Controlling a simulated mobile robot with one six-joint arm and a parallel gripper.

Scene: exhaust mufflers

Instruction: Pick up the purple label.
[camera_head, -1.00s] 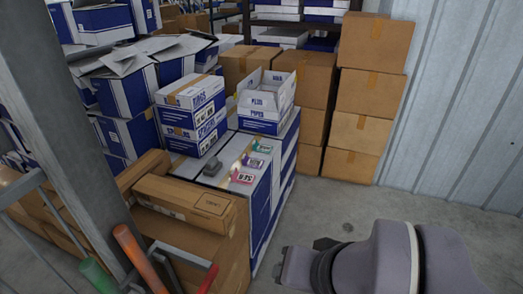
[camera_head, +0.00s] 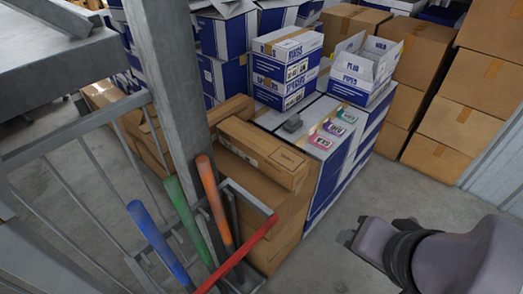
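The purple label (camera_head: 334,129) lies flat on top of a white and blue box (camera_head: 318,108). It sits between a pink label (camera_head: 321,141) at the front and a green label (camera_head: 346,116) at the back. My gripper (camera_head: 346,238) is at the lower right, beyond the front right side of the box and apart from the labels. Its fingers are small and dark here, and I cannot tell whether they are open or shut. Nothing hides the purple label.
A small grey object (camera_head: 293,124) lies left of the labels. An open box (camera_head: 362,68) and stacked boxes (camera_head: 287,66) stand behind. Brown cartons (camera_head: 262,152), a grey post (camera_head: 172,70) and a rack with coloured handles (camera_head: 208,195) stand left. Grey floor is clear at right.

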